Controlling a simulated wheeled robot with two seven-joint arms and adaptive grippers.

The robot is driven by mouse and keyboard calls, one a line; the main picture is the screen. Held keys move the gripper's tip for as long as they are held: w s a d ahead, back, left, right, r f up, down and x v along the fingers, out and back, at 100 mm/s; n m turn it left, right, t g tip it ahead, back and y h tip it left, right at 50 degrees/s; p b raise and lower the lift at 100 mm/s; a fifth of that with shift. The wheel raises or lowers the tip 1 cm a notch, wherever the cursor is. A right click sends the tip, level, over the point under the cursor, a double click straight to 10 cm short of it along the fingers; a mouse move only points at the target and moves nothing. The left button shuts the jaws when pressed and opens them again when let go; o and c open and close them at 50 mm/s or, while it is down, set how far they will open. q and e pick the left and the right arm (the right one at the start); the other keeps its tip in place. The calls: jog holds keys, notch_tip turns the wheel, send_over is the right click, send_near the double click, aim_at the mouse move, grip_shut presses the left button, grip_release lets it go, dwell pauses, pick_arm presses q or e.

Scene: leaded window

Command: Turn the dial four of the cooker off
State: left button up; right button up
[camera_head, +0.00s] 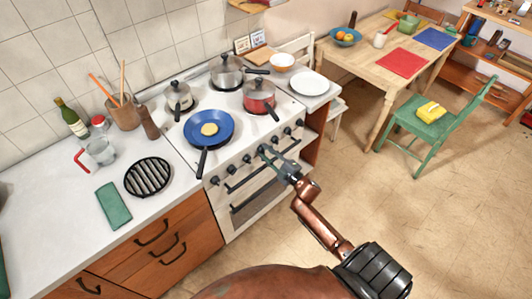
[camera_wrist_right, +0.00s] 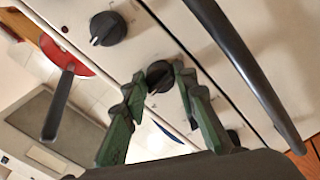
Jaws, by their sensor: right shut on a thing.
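The white cooker (camera_head: 219,158) stands against the tiled wall, with a row of black dials along its front. My right gripper (camera_head: 265,152) reaches to a dial near the middle of this row. In the right wrist view, its green fingers (camera_wrist_right: 159,80) are closed around the sides of a black dial (camera_wrist_right: 158,75). The mark on this held dial is not clear. A neighbouring dial (camera_wrist_right: 108,28) shows a white pointer mark and is untouched. My left gripper is not in view.
A blue pan (camera_head: 225,136), a red pot (camera_head: 259,94) and other pots stand on the hob, some handles reaching past the front edge. The oven handle (camera_wrist_right: 245,70) runs close to my right gripper.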

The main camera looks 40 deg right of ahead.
jog(key=o, duration=1.2)
jog(key=shift+c, duration=0.2)
jog(key=s, duration=1.2)
jog(key=shift+d, duration=0.45)
jog(key=shift+f, duration=0.1)
